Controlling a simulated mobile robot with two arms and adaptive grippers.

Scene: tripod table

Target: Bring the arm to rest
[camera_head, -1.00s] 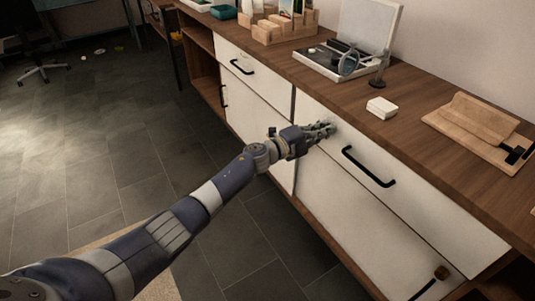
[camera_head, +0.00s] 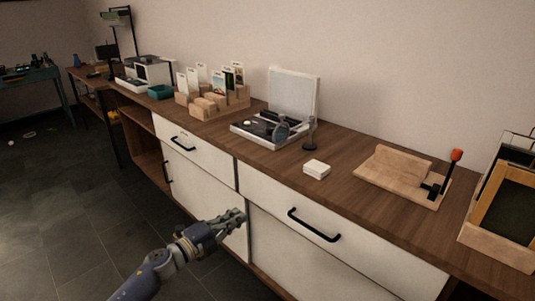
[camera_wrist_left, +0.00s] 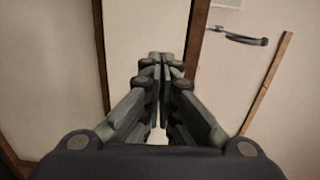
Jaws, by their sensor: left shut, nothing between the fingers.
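My left gripper (camera_head: 232,218) is in front of the white cabinet fronts, below the wooden counter top. Its arm comes in from the bottom left. In the left wrist view the gripper (camera_wrist_left: 161,58) has its fingertips together with nothing between them, pointing at the cabinet front. A black drawer handle (camera_head: 314,226) is to the right of the gripper, and a handle also shows in the left wrist view (camera_wrist_left: 234,38). My right gripper is not in view.
The counter (camera_head: 345,179) holds a white box (camera_head: 316,169), an open case (camera_head: 262,130), a wooden card rack (camera_head: 212,103) and a wooden board with a red-tipped lever (camera_head: 403,176). A wooden-framed tray (camera_head: 497,250) is at the right. Open floor (camera_head: 62,220) is at left.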

